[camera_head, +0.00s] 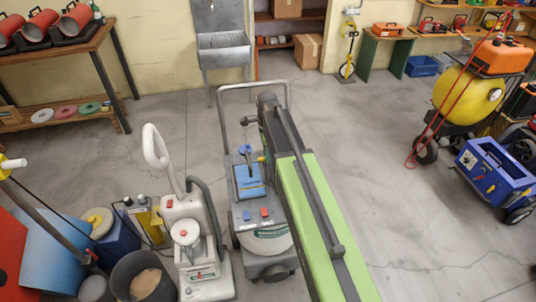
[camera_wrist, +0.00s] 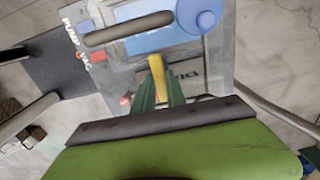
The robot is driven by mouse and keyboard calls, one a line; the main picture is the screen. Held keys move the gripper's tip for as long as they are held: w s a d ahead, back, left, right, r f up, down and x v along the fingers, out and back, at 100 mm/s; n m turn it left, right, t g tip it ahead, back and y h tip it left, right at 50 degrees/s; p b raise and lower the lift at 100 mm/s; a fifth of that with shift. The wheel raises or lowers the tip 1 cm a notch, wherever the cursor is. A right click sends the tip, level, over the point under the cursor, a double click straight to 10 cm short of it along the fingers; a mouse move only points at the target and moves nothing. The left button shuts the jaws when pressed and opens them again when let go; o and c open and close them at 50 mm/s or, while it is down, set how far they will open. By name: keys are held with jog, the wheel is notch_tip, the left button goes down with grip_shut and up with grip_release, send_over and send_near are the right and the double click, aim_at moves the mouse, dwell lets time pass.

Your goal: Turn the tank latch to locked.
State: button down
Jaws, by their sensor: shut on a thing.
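The yellow latch (camera_wrist: 155,66) sits on the grey top of a cleaning machine, beside its blue lid (camera_wrist: 150,38). In the wrist view it runs nearly upright, leaning slightly. My gripper (camera_wrist: 160,92) has green fingers closed on the lower end of the latch. Dark lettering lies next to the latch, partly covered and hard to read. In the head view the machine (camera_head: 247,238) stands left of my green arm, with its blue lid (camera_head: 249,182) and blue knob (camera_head: 245,149). A small yellow bit of the latch (camera_head: 261,159) shows beside my arm; my fingers are hidden there.
A white upright cleaner (camera_head: 200,262) stands close on the machine's left, with a dark bucket (camera_head: 143,278) beyond it. The machine's metal push handle (camera_head: 222,112) rises at the back. A blue cart (camera_head: 495,172) is far right; the floor between is clear.

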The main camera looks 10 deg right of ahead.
jog(key=c, duration=1.4)
grip_release()
jog(key=shift+o, duration=0.2)
jog(key=shift+r, duration=0.1)
notch_tip(320, 180, up, 17)
jog(key=p, duration=1.7)
